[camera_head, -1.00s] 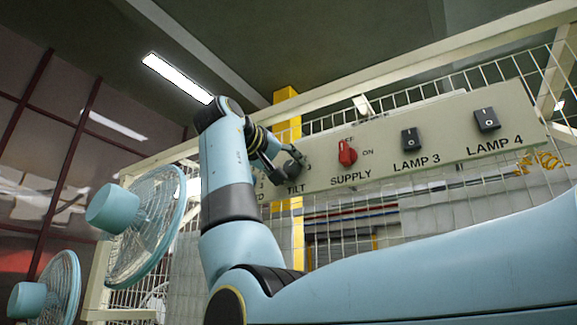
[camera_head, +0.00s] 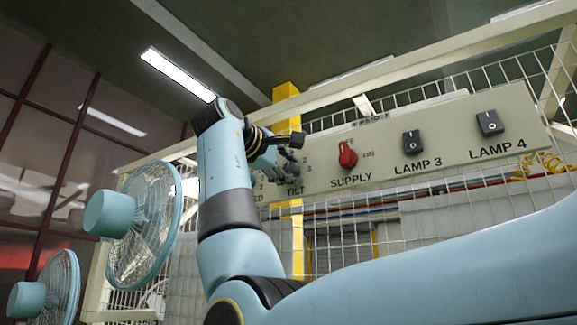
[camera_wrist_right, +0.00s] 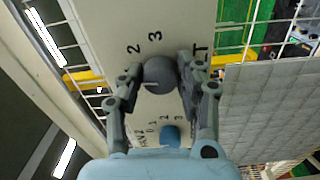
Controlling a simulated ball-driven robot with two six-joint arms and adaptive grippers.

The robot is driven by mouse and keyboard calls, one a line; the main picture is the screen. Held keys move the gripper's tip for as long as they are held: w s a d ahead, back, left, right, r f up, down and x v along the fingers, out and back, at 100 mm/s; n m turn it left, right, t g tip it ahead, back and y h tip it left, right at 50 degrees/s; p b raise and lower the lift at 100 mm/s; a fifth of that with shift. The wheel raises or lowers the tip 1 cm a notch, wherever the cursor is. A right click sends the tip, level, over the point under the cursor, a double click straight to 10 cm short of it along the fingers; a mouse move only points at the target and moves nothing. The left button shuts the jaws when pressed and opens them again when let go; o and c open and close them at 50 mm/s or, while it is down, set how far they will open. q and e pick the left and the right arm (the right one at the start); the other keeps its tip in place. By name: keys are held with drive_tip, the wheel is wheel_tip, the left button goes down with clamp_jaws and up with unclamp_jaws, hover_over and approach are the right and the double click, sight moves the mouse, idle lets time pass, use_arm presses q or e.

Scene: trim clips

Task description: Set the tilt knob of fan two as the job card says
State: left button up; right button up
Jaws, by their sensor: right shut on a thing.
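The tilt knob (camera_wrist_right: 160,75) is a round dark grey knob on the beige panel (camera_head: 330,180), above the printed word TILT in the head view. In the right wrist view it sits between the two fingers of my right gripper (camera_wrist_right: 158,82), which is shut on it. The digits 2 and 3 show beside it; I cannot tell which digit it points at. In the head view my right gripper (camera_head: 284,156) covers most of the knob. My left gripper is not in view. No readable job card shows.
A blue knob (camera_wrist_right: 170,135) with its own digits is close to the gripper. A red supply switch (camera_head: 347,155) and the lamp 3 (camera_head: 411,142) and lamp 4 (camera_head: 489,123) rockers lie to the right. Two blue fans (camera_head: 145,225) (camera_head: 60,290) stand at left.

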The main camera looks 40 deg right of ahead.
drive_tip(key=shift+f+n, duration=0.15)
drive_tip(key=shift+n, duration=0.55)
drive_tip(key=o, duration=1.1)
drive_tip(key=shift+o, duration=0.2)
drive_tip(key=shift+a, duration=0.15)
drive_tip(key=v, duration=0.7)
drive_tip(key=shift+a, duration=0.2)
